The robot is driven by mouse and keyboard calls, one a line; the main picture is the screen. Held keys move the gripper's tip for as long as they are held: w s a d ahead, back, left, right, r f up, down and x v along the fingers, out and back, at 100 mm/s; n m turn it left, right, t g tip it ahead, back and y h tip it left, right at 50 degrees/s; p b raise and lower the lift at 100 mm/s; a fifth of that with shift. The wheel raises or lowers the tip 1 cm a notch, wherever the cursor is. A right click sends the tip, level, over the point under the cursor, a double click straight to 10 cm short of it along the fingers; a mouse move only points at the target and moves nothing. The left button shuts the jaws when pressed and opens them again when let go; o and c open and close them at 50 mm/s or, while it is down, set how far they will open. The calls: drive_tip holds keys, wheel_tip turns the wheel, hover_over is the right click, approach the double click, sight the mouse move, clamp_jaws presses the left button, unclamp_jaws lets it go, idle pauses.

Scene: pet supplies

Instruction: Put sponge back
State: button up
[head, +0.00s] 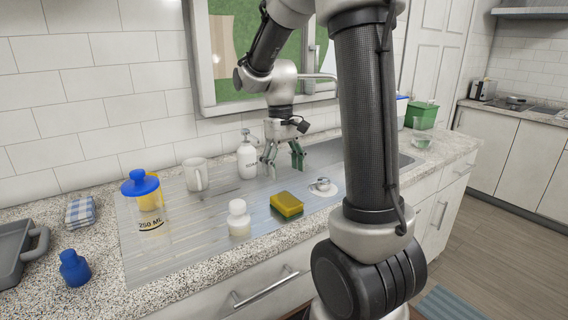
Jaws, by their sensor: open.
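The sponge (287,204), yellow with a dark green side, lies on the ribbed metal drainboard (185,246) near the counter's front edge. My gripper (282,164) hangs above the board behind the sponge, close to the sink and the white pump bottle. Its fingers point down, spread apart, with nothing between them. The gripper is apart from the sponge. My arm column covers part of the sink (404,160) and the counter at right.
A white pump bottle (247,158), a mug (195,174), a blue-lidded measuring jar (146,205) and a small white bottle (239,218) stand on the board. A plug on a round disc (323,187) lies right of the sponge. A green box (421,114) stands far right.

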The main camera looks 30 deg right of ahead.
drive_tip(key=s+a+r+t, duration=0.1)
drive_tip(key=s+r+t, duration=0.2)
drive_tip(key=s, duration=0.6)
drive_tip(key=s+a+r+t, duration=0.2)
drive_tip(key=s+r, duration=0.3)
drive_tip(key=s, duration=0.3)
drive_tip(key=shift+s+r+t, duration=0.2)
drive_tip(key=shift+s+t, duration=0.2)
drive_tip(key=shift+a, duration=0.1)
